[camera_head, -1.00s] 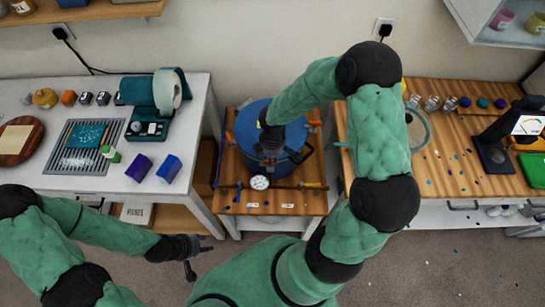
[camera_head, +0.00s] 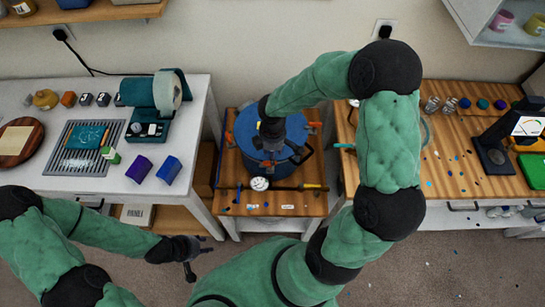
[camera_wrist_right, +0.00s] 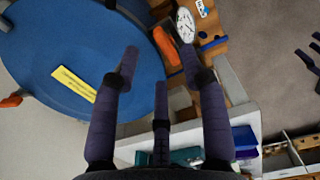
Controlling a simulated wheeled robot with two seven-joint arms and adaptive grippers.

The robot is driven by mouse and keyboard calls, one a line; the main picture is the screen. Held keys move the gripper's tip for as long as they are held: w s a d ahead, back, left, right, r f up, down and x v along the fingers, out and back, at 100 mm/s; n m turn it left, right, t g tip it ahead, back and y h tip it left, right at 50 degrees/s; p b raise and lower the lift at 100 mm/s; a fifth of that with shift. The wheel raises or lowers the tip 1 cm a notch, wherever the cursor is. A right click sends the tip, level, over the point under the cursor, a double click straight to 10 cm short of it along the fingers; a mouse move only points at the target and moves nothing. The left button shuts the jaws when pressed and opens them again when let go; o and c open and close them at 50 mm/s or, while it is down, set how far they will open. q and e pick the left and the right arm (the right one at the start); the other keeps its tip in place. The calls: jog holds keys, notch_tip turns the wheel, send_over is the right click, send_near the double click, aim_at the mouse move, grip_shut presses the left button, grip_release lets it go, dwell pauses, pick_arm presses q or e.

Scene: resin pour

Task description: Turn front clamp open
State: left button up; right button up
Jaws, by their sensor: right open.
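The blue pressure pot (camera_head: 296,128) stands on the small wooden table, with orange clamps around its lid. The front clamp (camera_wrist_right: 164,46) shows in the right wrist view as an orange handle by the lid's edge. My right gripper (camera_wrist_right: 160,62) is open. The clamp appears between its two upper fingertips, and I cannot tell whether they touch it. In the head view my right gripper (camera_head: 271,142) hangs over the lid's front and hides much of the clamp. My left gripper (camera_head: 197,255) is empty, its fingers apart, low between the left bench and the small table.
The right bench (camera_head: 450,160) holds small jars and a scale.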

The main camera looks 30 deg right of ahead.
notch_tip(320, 180, up, 8)
jog(key=shift+f, duration=0.25)
dwell(0.5)
jog(key=s+a+f+m+y+b, duration=0.1)
jog(key=s+a+f+m+b, duration=0.1)
jog(key=f, duration=0.9)
jog(key=s+a+f+m+y+b, duration=0.1)
jog(key=s+a+f+m+b, duration=0.2)
jog(key=f, duration=0.7)
jog(key=s+a+f+m+y+b, duration=0.2)
jog(key=s+a+f+m, duration=0.4)
jog(key=a+f+m, duration=0.3)
notch_tip(320, 180, down, 3)
jog(key=shift+s+a+r+b, duration=0.15)
jog(key=shift+s+a+b, duration=0.15)
jog(key=shift+a, duration=0.6)
jog(key=shift+c, duration=0.5)
jog(key=shift+d, duration=0.1)
